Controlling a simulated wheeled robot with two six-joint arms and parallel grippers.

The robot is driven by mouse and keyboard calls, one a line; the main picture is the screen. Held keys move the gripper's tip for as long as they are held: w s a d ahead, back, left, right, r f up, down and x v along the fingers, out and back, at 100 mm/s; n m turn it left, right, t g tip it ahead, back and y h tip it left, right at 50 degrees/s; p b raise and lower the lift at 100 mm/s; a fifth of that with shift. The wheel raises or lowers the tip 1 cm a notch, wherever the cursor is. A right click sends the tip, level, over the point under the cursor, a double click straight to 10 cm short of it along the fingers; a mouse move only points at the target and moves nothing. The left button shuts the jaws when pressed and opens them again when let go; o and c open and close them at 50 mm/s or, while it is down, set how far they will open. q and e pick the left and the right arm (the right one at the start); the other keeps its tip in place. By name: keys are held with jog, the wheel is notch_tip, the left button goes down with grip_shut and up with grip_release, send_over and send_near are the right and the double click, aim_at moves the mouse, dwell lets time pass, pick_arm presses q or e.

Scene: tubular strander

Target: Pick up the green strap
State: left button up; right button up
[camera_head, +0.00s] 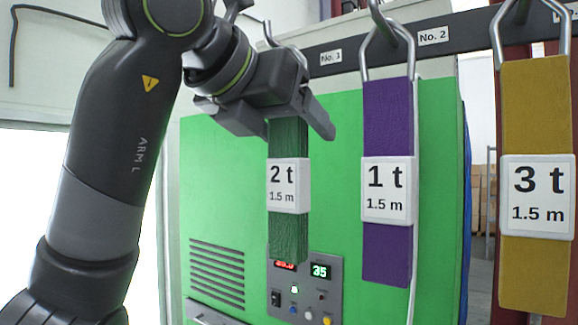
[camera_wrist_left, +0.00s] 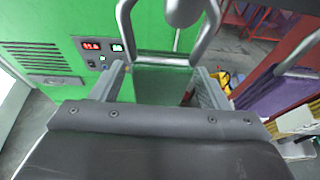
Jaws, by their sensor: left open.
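The green strap (camera_head: 289,236) hangs upright, with a white label reading "2 t 1.5 m". Its top is hidden behind my left gripper. My left gripper (camera_head: 282,124) is open at the strap's upper part, with a finger to either side of it. In the left wrist view the open fingers (camera_wrist_left: 162,86) stand on both sides of the green strap (camera_wrist_left: 160,80), below a metal hook (camera_wrist_left: 163,58). I cannot tell whether either finger touches the strap. My right gripper is not in view.
A purple strap (camera_head: 387,252) labelled "1 t" hangs close to the right, and a yellow strap (camera_head: 536,115) labelled "3 t" farther right. A dark rail (camera_head: 460,38) carries the hooks. A green cabinet (camera_head: 220,205) with a control panel (camera_head: 304,300) stands behind.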

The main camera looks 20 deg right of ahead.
pick_arm(q)
jog(key=shift+a, duration=0.1)
jog(key=shift+c, duration=1)
grip_shut()
